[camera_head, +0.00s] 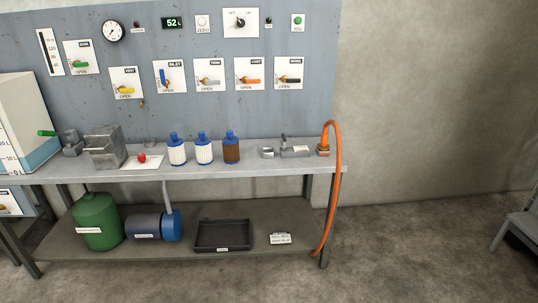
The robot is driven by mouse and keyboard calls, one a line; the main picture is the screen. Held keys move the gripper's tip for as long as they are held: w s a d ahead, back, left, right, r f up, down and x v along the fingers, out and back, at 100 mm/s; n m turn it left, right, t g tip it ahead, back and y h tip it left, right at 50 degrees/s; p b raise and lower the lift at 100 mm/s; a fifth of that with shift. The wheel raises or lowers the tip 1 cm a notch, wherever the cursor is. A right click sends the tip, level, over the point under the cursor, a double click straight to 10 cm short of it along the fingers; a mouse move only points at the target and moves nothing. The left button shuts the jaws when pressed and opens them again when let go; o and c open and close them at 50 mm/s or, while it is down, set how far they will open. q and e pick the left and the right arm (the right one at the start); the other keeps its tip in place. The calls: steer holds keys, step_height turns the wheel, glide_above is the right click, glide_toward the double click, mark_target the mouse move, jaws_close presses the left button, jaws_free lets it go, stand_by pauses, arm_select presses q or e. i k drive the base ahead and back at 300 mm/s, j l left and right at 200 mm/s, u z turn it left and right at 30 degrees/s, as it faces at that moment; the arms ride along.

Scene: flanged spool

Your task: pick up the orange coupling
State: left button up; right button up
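The orange coupling (323,147) stands upright at the right end of the grey workbench top (230,172). An orange hose (338,190) loops up from it, over the bench's right edge and down to the lower shelf level. The coupling's lower part looks darker, brownish orange. Neither of my grippers is in view, and nothing is touching the coupling apart from its hose and the bench.
A small metal fixture (294,152) sits just left of the coupling. A valve panel (200,50) rises behind. Below are a green tank (97,225) and a black tray (222,236). Floor at right is clear up to a grey chair-like object (518,230).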

mark_target(324, 146)
steer(key=i+l+u, duration=0.15)
steer(key=i+l, duration=0.45)
steer(key=i, duration=0.15)
